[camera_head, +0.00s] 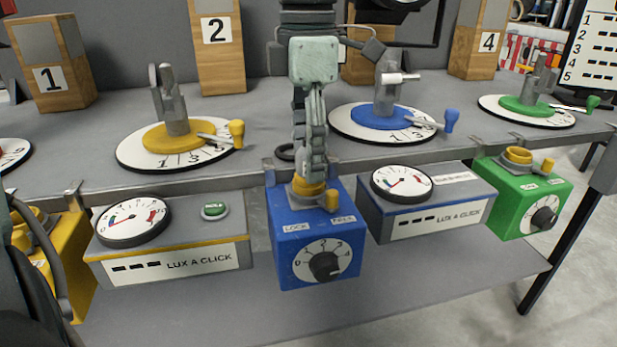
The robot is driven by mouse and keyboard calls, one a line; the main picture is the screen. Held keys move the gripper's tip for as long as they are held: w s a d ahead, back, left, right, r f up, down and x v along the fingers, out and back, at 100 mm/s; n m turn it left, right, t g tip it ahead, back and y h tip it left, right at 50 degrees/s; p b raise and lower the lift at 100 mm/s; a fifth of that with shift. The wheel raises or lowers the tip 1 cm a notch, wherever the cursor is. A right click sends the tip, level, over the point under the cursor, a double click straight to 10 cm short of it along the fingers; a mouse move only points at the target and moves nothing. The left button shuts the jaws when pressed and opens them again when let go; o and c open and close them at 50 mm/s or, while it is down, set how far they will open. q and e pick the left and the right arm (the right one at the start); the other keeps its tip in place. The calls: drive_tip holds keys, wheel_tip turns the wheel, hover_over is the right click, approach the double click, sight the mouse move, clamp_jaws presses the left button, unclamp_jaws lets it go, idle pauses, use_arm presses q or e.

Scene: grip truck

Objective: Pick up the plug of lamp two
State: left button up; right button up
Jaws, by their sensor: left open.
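My left gripper (309,178) hangs in the centre and points down at the blue box (305,228). It is seen edge-on, with one finger hiding the other, and it is open. Its tips are just above or around the yellow ring (305,188) with a lever (332,200) on top of the box. I cannot tell if they touch it. A plug cannot be told apart here; the gripper hides the middle of the ring. A short black loop, perhaps a cable (285,152), shows behind the box. My right gripper is not in view.
Meter boxes (165,252) (430,208) flank the blue box closely. A green box (530,205) and a yellow box (72,270) stand further out. Dials with upright clamps (179,138) (390,115) and numbered wooden blocks (218,60) are on the grey table. The front shelf (400,300) is clear.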

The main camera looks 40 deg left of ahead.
use_arm(q)
drive_tip(key=shift+f, duration=0.75)
drive_tip(key=shift+c, duration=0.5)
drive_tip(key=c, duration=1.2)
